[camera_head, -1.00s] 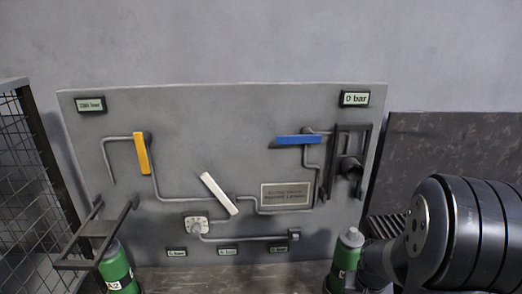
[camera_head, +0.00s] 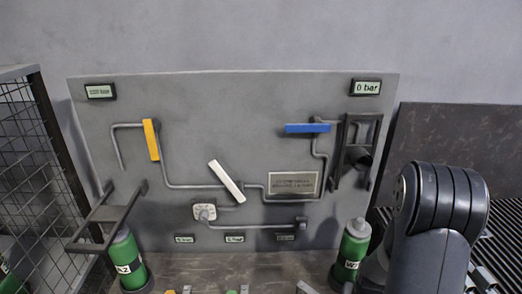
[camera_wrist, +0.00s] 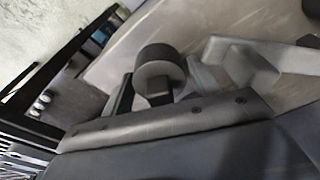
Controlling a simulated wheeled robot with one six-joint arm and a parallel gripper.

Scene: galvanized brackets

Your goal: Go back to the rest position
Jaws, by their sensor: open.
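My arm (camera_head: 432,215) stands folded at the right of the head view, in front of the panel's lower right and the dark surface behind. My gripper (camera_wrist: 190,100) does not show in the head view. In the wrist view I see its grey screwed body across the lower half, close to the camera; its jaws are open, and I can make out nothing held. A dark round piece on a square stem (camera_wrist: 158,75) and a blurred light grey part (camera_wrist: 258,58) lie above that body; I cannot tell what they belong to.
A grey panel (camera_head: 240,110) carries pipes, a yellow handle (camera_head: 151,140), a white handle (camera_head: 226,181) and a blue handle (camera_head: 307,128). Green bottles stand at left (camera_head: 126,262) and right (camera_head: 351,250), the right one close to my arm. A mesh fence (camera_head: 35,160) stands left.

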